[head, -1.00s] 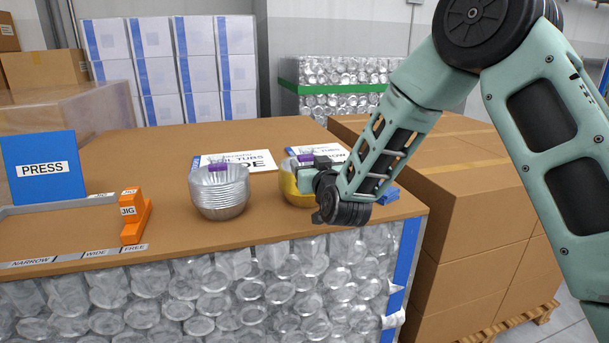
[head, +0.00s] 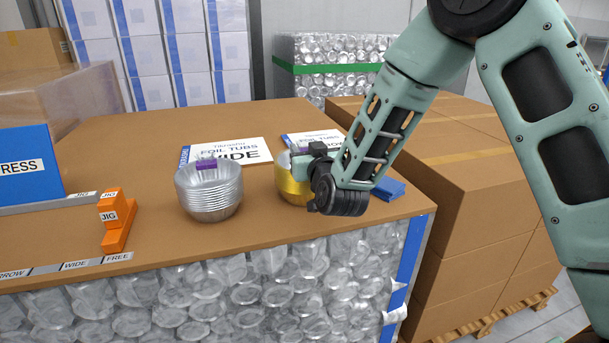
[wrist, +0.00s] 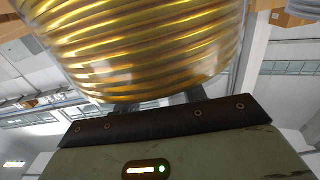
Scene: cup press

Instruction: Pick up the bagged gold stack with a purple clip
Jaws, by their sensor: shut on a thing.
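The bagged gold stack (head: 288,187) is at the right part of the tabletop, mostly hidden behind my gripper (head: 308,166) in the head view. A little purple shows at its top, beside the fingers. In the wrist view the gold stack (wrist: 150,40) fills the upper middle, with ribbed gold rims under clear film. My gripper is shut on it, though the fingertips are largely hidden. I cannot tell whether the stack's bottom touches the table. A bagged silver stack (head: 209,192) with a purple clip (head: 206,164) stands upright to its left, apart from my gripper.
An orange jig (head: 116,220) and a blue PRESS sign (head: 28,165) are at the left. Foil-tub cards (head: 232,151) lie behind the stacks. A blue object (head: 388,189) lies right of my gripper. Brown cartons (head: 470,200) stand right of the table.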

